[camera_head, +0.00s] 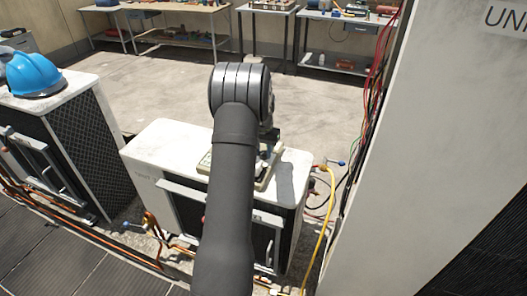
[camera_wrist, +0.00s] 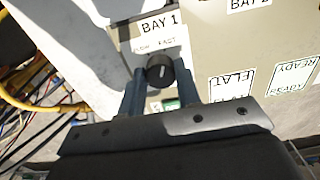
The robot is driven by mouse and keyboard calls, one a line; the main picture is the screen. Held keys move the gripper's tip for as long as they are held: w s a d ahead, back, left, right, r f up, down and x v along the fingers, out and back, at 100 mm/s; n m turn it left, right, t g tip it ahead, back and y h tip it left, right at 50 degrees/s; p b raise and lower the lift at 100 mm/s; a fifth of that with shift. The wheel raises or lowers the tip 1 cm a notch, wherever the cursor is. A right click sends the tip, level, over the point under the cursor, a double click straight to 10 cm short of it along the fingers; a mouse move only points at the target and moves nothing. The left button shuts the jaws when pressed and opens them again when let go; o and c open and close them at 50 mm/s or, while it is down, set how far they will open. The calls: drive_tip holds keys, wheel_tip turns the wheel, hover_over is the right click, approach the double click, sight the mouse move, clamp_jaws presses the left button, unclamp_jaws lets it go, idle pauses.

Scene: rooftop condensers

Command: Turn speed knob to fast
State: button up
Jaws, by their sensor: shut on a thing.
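The speed knob (camera_wrist: 159,70) is black and round with a pale pointer line, on a beige panel (camera_wrist: 200,50). Above it in the wrist view are a "BAY 1" label and a small strip with "FAST" at its right; the left word is partly legible. The knob's pointer line stands roughly upright in the picture. My gripper (camera_wrist: 160,84) is shut on the knob, with one blue-grey finger on each side. In the head view my arm hides the knob and most of the panel, whose edge shows on the white condenser (camera_head: 160,145).
A "BAY 2" label (camera_wrist: 250,4) and "FLAT" and "READY" labels lie to the right on the panel. A blue hard hat (camera_head: 35,74) sits on the left condenser. A yellow hose (camera_head: 328,225) and cables hang at the right. Workbenches stand behind.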

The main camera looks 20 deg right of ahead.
drive_tip(key=shift+m, duration=0.5)
drive_tip(key=o, duration=1)
wheel_tip(320, 180, up, 18)
drive_tip(key=shift+f, duration=0.25)
wheel_tip(320, 180, down, 18)
drive_tip(key=shift+r, duration=0.2)
idle(0.3)
